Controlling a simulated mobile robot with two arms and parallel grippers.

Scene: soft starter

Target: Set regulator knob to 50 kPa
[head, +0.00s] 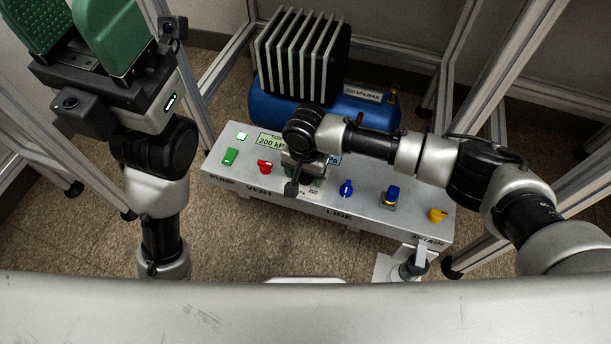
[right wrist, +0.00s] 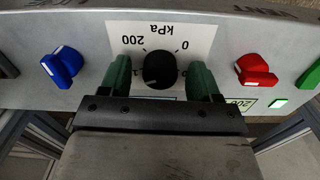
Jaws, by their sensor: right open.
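The black regulator knob (right wrist: 160,70) sits on a white dial label (right wrist: 190,38) marked 0, 200 and kPa, upside down in the right wrist view. A faint light mark shows at its lower left; its exact setting is unclear. My right gripper (right wrist: 160,78) is open, with one green finger on each side of the knob and small gaps visible. In the head view my right wrist hides the knob. A display (head: 268,140) there reads 200 kPa, partly covered. My left gripper (head: 78,40) is at the upper left, its green fingers apart and empty, away from the panel.
The grey panel (head: 330,198) also carries a green switch (head: 230,156), a red knob (head: 265,167), a blue knob (head: 346,188), a blue-topped valve (head: 391,195) and a yellow knob (head: 437,215). A blue tank (head: 275,107) stands behind. Aluminium frames flank both sides.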

